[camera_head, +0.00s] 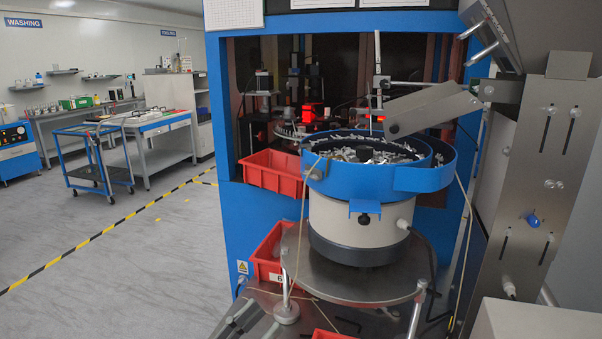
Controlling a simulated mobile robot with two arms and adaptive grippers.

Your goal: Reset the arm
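What looks like part of my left gripper (243,317) shows at the bottom edge, left of the round metal table. It is small, dark and cut off by the frame, so I cannot tell whether its fingers are open or shut. No object can be made out in it. My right gripper is not in view.
A blue-rimmed bowl feeder (425,178) full of small metal parts stands on a round metal table (350,288). Red bins (272,172) are at the blue machine (228,120). A steel conveyor column (560,170) stands right. Open floor (140,270) lies left, with a blue cart (88,172) beyond.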

